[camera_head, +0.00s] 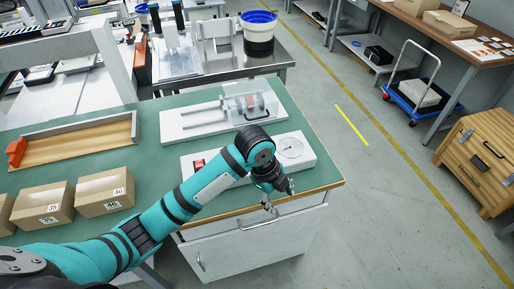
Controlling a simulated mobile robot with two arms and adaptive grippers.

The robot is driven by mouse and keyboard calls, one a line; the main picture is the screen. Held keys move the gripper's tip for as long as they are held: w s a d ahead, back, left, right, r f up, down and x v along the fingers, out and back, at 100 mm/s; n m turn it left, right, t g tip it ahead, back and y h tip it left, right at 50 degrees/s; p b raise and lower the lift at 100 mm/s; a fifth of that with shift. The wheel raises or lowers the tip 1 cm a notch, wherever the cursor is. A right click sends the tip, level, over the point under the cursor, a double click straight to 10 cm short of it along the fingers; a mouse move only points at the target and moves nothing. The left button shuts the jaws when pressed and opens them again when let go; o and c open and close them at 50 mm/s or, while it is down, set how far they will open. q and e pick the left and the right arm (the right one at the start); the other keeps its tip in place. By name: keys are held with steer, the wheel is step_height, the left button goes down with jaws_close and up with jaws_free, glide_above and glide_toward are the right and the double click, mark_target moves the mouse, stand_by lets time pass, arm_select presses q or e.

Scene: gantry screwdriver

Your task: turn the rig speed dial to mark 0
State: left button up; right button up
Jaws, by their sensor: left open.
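A white control box (307,160) lies on the green bench top near its right front corner. A round pale dial (291,147) is on its right part, and a red switch (199,164) is at its left end. The dial's marks are too small to read. My left gripper (280,196) is open and empty, pointing down at the bench's front edge, in front of the dial and apart from it in the picture. My left arm hides the middle of the box. My right gripper is not in view.
Behind the box stands a white rig (185,127) with a clear guard (252,102). Cardboard boxes (104,192) and a wooden tray (75,145) are on the left. A drawer handle (258,220) is below the gripper.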

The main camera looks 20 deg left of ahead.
arm_select(q)
steer(key=w+a+r+m+y, duration=0.1)
steer(key=w+a+r+m, duration=0.25)
steer(key=r, duration=0.25)
steer(key=w+a+r+m+g+y, duration=0.1)
steer(key=w+a+r+m, duration=0.3)
steer(key=r, duration=0.3)
steer(key=w+a+r+m+y, duration=0.1)
steer(key=w+a+r+m, duration=0.1)
steer(key=w+r+m, duration=0.3)
steer(key=shift+n, duration=0.75)
step_height(320, 180, down, 16)
steer(key=shift+a+r, duration=0.1)
steer(key=shift+a, duration=0.05)
jaws_close()
